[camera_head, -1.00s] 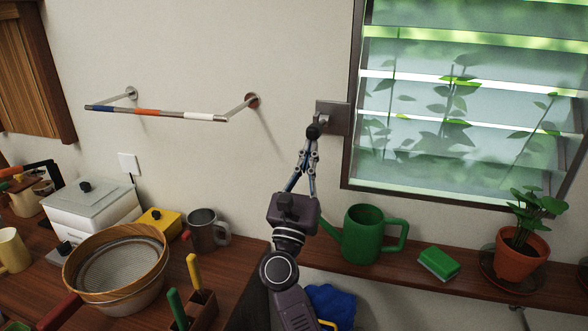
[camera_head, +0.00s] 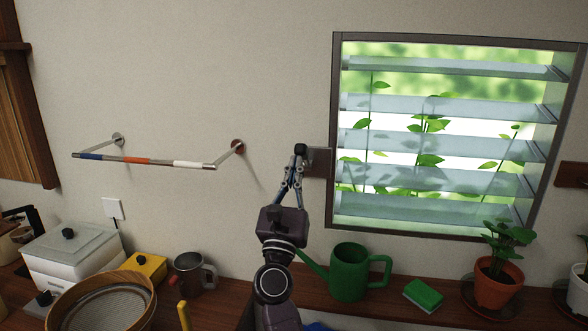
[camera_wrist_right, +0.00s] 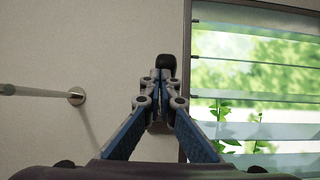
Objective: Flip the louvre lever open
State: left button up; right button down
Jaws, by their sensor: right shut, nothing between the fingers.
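The louvre window (camera_head: 440,135) is on the wall at right. Its glass slats (camera_head: 430,140) are tilted, with bright gaps and plants seen between them. My left gripper is out of view.
A striped wall bar (camera_head: 145,161) sticks out left of the gripper. Below, a green watering can (camera_head: 349,273), a green sponge (camera_head: 423,295) and a potted plant (camera_head: 495,285) stand on the shelf. A metal mug (camera_head: 190,274) and a sieve (camera_head: 100,310) are lower left.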

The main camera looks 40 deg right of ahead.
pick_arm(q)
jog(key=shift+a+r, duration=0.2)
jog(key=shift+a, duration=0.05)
pick_arm(e)
jog(key=shift+s+r+h, duration=0.15)
jog(key=shift+r, duration=0.5)
jog(key=shift+s+r+h, duration=0.1)
jog(key=shift+r+h, duration=0.05)
jog(key=shift+r, duration=0.5)
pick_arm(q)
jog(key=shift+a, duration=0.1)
pick_arm(e)
jog(key=shift+f, duration=0.1)
jog(key=shift+a+f, duration=0.15)
jog(key=shift+f, duration=0.15)
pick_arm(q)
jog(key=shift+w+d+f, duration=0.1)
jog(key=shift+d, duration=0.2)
pick_arm(e)
jog(key=f+v, duration=0.1)
jog(key=v, duration=1.1)
jog(key=shift+f, duration=0.25)
jog(key=shift+w, duration=0.1)
jog(key=shift+y, duration=0.4)
